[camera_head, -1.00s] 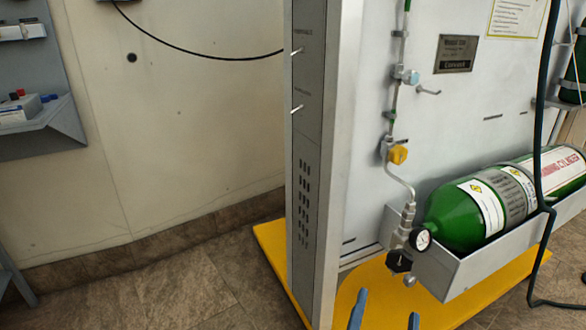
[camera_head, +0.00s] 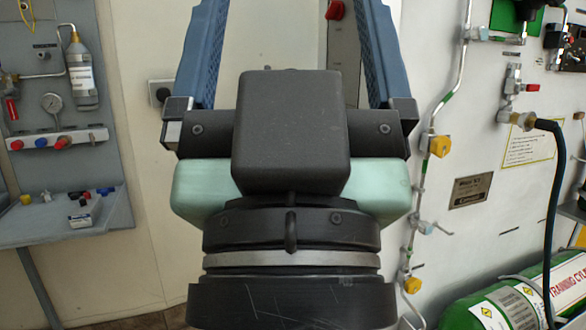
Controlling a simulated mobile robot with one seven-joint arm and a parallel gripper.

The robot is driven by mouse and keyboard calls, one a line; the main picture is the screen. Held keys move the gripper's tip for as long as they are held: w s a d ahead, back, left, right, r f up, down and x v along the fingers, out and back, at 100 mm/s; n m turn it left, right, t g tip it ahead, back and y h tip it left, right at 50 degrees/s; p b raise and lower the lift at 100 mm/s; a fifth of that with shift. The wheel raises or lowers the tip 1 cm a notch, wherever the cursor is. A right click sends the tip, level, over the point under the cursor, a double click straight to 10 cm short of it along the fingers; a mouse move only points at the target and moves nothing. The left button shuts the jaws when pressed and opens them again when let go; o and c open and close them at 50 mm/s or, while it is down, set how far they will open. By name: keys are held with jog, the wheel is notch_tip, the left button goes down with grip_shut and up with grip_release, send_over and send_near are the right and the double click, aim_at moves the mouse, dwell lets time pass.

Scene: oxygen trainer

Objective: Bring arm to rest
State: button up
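My gripper (camera_head: 287,50) fills the middle of the head view, pointing up and away, with its black wrist and pale green housing close to the camera. Its two blue fingers are spread wide apart. Nothing is held between them; a strip of wall and part of a grey panel with a red knob (camera_head: 335,9) show in the gap behind. The fingertips run to or past the top edge of the picture. The gripper hides much of the trainer's middle.
At right stands the trainer panel (camera_head: 510,190) with pipes, yellow valve handles (camera_head: 440,146), a dark hose (camera_head: 556,200) and a green cylinder (camera_head: 497,305).

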notch_tip(320, 180, up, 34)
jog(key=p, duration=3.1)
jog(key=shift+p, duration=0.35)
